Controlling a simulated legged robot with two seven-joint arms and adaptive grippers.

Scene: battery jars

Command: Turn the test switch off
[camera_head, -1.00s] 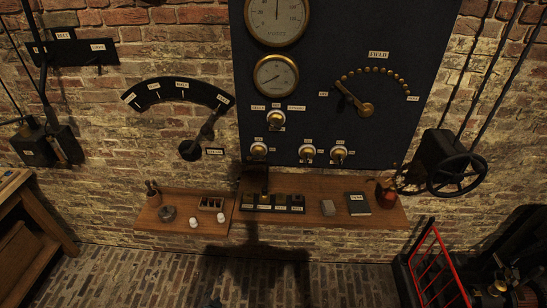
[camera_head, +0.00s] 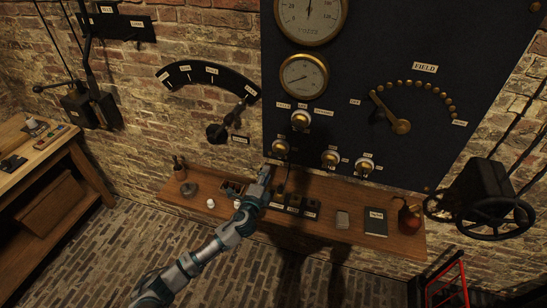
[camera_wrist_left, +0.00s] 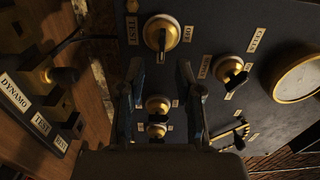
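The test switch (camera_head: 280,147) is a round brass knob low on the left of the dark panel. In the left wrist view the test switch (camera_wrist_left: 163,33) sits between TEST and OFF labels, with a dark lever. Which label the lever is set to I cannot tell. My left gripper (camera_head: 266,172) is just below the switch in the head view. In the wrist view my left gripper (camera_wrist_left: 160,75) is open, its two fingers spread and empty, apart from the switch. My right gripper is not in view.
Another brass switch (camera_head: 301,119) is above right, and two more (camera_head: 330,158) stand to the right. A wooden shelf (camera_head: 318,220) runs beneath with small jars, labelled blocks and a dark book (camera_head: 375,221). A handwheel (camera_head: 480,208) projects at the right.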

